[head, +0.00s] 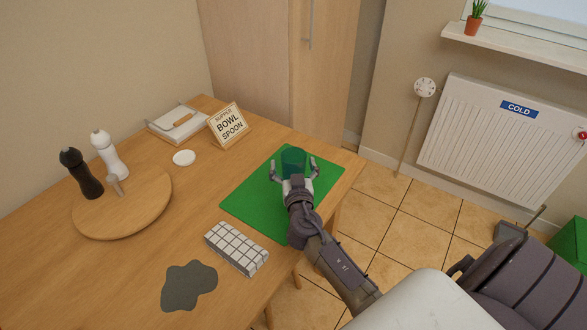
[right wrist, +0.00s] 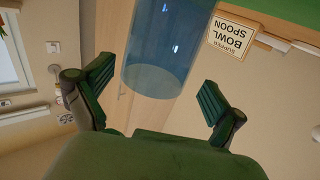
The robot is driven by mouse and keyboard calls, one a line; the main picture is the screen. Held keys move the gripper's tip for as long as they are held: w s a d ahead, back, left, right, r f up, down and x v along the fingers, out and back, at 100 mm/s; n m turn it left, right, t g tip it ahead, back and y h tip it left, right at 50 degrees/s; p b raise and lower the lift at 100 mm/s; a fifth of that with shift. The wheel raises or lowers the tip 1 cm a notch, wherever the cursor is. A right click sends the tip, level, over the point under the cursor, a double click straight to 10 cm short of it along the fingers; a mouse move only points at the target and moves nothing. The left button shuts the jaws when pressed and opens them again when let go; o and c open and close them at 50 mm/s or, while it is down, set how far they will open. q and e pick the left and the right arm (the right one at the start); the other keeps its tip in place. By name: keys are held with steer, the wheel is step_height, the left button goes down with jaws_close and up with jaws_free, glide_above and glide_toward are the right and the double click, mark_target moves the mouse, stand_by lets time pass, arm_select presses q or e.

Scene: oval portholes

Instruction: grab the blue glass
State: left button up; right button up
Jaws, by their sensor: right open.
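The blue glass (head: 294,155) stands on the green mat (head: 253,203) near the table's right side, looking dark teal against the mat. In the right wrist view the clear blue glass (right wrist: 165,48) shows large, in front of my palm and between the lines of the two fingers. My right gripper (head: 293,165) is open, with one finger on each side of the glass; it also shows in the wrist view (right wrist: 156,86). A gap shows between the glass and each finger. The near side of the glass is partly hidden by my gripper in the head view. My left gripper is not in view.
A checked block (head: 236,249) and a grey flat patch (head: 189,286) lie left of my arm. A "supper bowl spoon" sign (head: 229,125) stands behind the mat. A round board (head: 122,212) with a dark mill (head: 81,173) and white mill (head: 109,155) is farther left.

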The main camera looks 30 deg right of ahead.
mark_target(292, 150)
steer(key=shift+w+d+r+p, duration=0.4)
steer(key=shift+w+d+p, duration=0.1)
steer(key=shift+w, duration=0.2)
steer(key=x, duration=0.2)
steer(key=shift+w+d+f+p, duration=0.1)
steer(key=shift+w+d+p, duration=0.1)
steer(key=shift+d+p, duration=0.1)
steer(key=shift+w+d+f, duration=0.15)
steer(key=shift+w, duration=0.3)
steer(key=shift+s, duration=0.1)
steer(key=shift+c, duration=1.1)
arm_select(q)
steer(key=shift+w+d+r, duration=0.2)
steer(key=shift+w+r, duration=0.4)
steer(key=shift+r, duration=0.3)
arm_select(e)
steer(key=c, duration=1.5)
